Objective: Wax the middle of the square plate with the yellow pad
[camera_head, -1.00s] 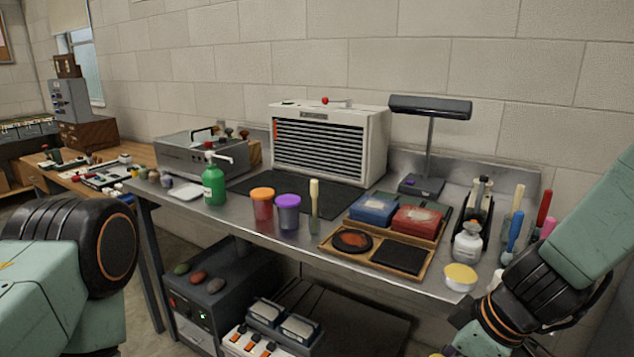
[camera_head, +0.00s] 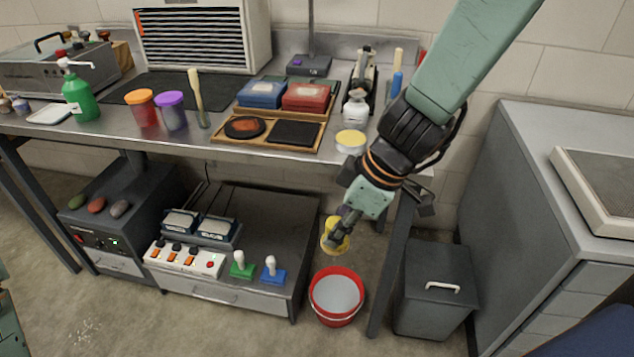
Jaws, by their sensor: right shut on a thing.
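My right gripper (camera_head: 340,228) is shut on the yellow pad (camera_head: 334,240). It holds the pad in front of the bench and below its top, above a red bucket. The dark square plate (camera_head: 295,134) lies flat at the front right of a wooden tray (camera_head: 262,146) on the bench, up and left of the gripper. A round dark plate with a reddish-brown middle (camera_head: 244,127) lies beside it in the tray. A white tub with a yellow top (camera_head: 351,141) stands right of the tray. My left gripper is out of view.
The red bucket (camera_head: 337,297) stands on the floor. Blue (camera_head: 261,94) and red (camera_head: 306,97) boxes sit behind the plates. A white bottle (camera_head: 355,108) and handled tools stand at right.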

